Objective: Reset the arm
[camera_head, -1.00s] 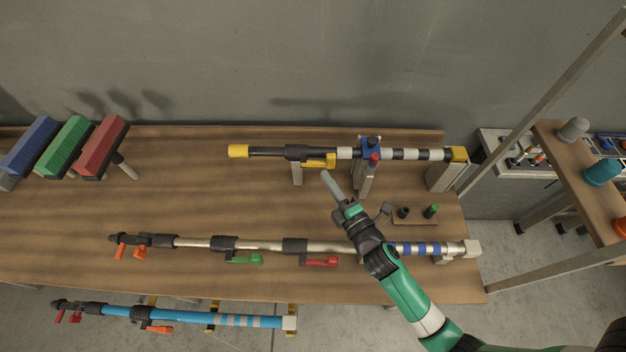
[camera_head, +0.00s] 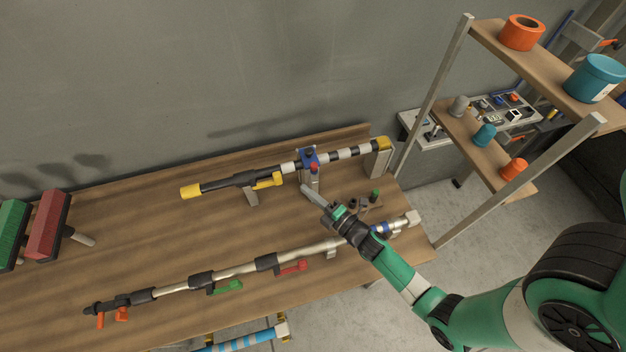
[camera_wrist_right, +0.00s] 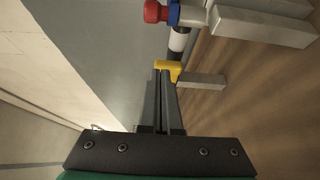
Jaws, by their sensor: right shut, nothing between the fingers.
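My right arm, green with black joints, reaches over the table from the right in the head view. Its right gripper (camera_head: 306,190) points up and left, close in front of the black and white pole (camera_head: 345,154) with yellow ends. In the right wrist view the gripper's two fingers (camera_wrist_right: 163,75) are together, with nothing visible between them. The pole's yellow lever (camera_head: 268,181) lies left of the gripper in the head view. A yellow part (camera_wrist_right: 172,68) shows just beyond the fingertips in the wrist view. My left gripper is not in view.
A silver pole (camera_head: 240,269) with green and red levers lies along the table (camera_head: 150,226) in front. A blue clamp (camera_head: 308,158) with a red knob holds the back pole. A shelf rack (camera_head: 480,150) with spools stands at the right. Brushes (camera_head: 46,224) sit at the left.

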